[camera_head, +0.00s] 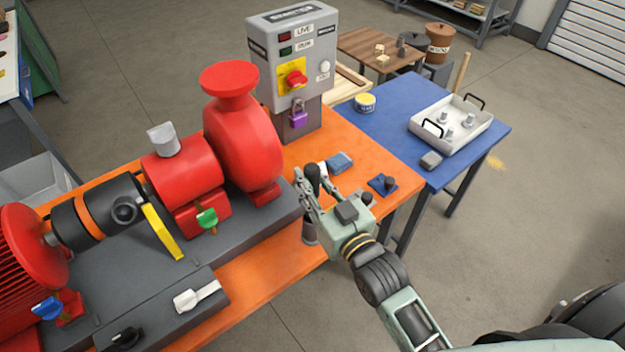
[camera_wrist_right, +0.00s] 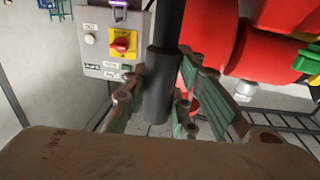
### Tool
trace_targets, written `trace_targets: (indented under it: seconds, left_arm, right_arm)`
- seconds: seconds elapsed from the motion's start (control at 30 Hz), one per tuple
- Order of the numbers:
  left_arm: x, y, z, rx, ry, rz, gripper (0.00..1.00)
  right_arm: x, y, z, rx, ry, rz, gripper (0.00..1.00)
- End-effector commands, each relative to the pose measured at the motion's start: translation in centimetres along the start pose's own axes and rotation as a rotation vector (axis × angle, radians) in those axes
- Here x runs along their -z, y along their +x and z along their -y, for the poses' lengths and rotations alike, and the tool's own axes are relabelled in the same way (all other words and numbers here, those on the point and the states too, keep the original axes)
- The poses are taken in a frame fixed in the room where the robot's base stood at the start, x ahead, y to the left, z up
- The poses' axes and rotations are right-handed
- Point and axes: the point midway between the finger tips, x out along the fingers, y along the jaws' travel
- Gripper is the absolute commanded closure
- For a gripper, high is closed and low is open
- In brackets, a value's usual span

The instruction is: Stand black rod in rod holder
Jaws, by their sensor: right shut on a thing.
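My right gripper (camera_head: 308,190) is shut on the black rod (camera_head: 313,174) over the front edge of the orange bench. The rod's thicker dark end shows above the fingers, and a dark cylindrical part (camera_head: 310,232) shows below them. I cannot tell whether that lower part is the rod or another thing. In the right wrist view the rod (camera_wrist_right: 164,85) stands between the fingers, with a thick sleeve and a thinner shaft. A small blue block with a black knob (camera_head: 382,184) lies to the right on the bench; I cannot tell whether it is the rod holder. My left gripper is not in view.
The red pump (camera_head: 240,140) and its dark base stand left of the gripper. The grey control box (camera_head: 293,60) is behind. A blue cloth-like item (camera_head: 340,162) lies close behind the gripper. A blue table (camera_head: 385,130) with a white tray (camera_head: 462,143) adjoins on the right.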

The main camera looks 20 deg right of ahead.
Motion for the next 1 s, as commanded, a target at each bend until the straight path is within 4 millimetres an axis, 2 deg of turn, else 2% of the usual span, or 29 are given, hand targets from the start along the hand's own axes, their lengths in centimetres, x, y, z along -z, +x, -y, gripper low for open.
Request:
trace_targets:
  seconds: [0.37, 0.4, 0.6, 1.0]
  left_arm:
    - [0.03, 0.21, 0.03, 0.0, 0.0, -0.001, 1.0]
    - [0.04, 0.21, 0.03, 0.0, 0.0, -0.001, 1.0]
    - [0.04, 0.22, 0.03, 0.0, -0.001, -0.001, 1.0]
    - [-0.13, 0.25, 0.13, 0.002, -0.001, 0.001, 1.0]
  right_arm:
    - [-0.24, 0.02, 0.0, 0.0, 0.0, -0.004, 1.0]
    - [-0.24, 0.02, 0.0, 0.0, 0.0, -0.004, 0.72]
    - [-0.31, 0.01, 0.0, 0.0, 0.0, -0.002, 0.54]
    - [-0.6, -0.58, 0.0, 0.0, 0.0, 0.005, 0.53]
